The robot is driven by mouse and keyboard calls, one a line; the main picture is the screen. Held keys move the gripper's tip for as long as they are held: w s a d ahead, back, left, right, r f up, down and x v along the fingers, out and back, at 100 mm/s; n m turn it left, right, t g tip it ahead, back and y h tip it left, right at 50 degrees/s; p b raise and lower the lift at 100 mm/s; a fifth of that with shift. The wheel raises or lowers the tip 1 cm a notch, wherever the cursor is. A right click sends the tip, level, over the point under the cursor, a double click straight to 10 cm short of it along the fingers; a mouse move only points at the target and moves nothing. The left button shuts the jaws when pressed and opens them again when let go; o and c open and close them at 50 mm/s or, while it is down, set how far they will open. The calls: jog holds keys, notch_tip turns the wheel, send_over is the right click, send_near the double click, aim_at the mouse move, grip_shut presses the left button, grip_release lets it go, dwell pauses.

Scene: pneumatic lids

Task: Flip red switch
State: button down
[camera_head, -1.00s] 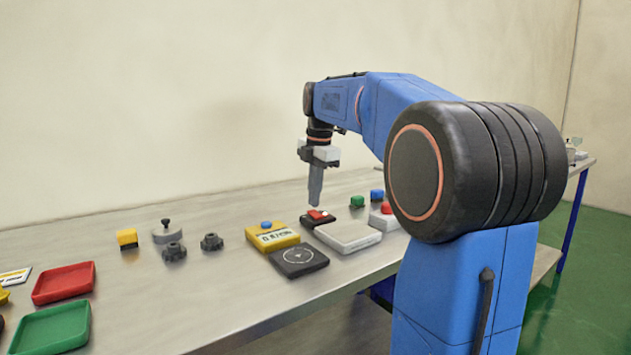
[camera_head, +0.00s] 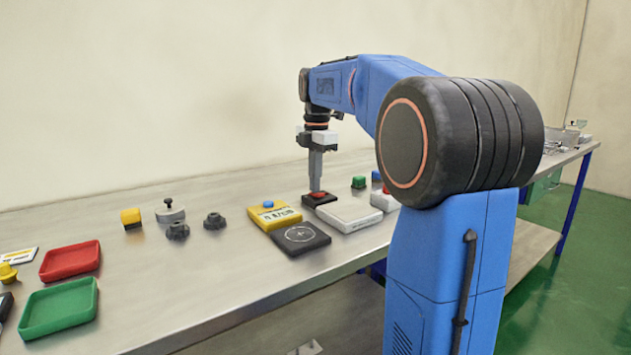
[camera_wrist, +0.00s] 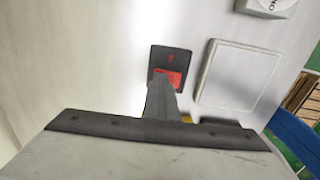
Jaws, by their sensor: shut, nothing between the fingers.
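The red switch (camera_wrist: 168,77) is a red rocker on a small black base (camera_wrist: 170,55), in the wrist view just beyond my fingertips. In the head view the black base with its red part (camera_head: 322,197) stands at the back of the bench, behind the white plate. My gripper (camera_head: 317,188) points straight down with its fingers shut and empty. Its tip is at the red rocker and seems to touch it or hover just above. In the wrist view the fingers (camera_wrist: 161,84) cover the near part of the switch.
A white plate (camera_head: 350,217) sits right of the switch. A yellow meter with a blue button (camera_head: 274,215) and a black dial box (camera_head: 300,238) are to its left. A green button (camera_head: 358,182) stands behind right. Red (camera_head: 70,260) and green (camera_head: 58,307) trays lie far left.

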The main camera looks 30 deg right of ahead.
jog(key=shift+s+f, duration=0.3)
jog(key=shift+f, duration=0.1)
jog(key=shift+s+r, duration=0.1)
jog(key=shift+s, duration=0.45)
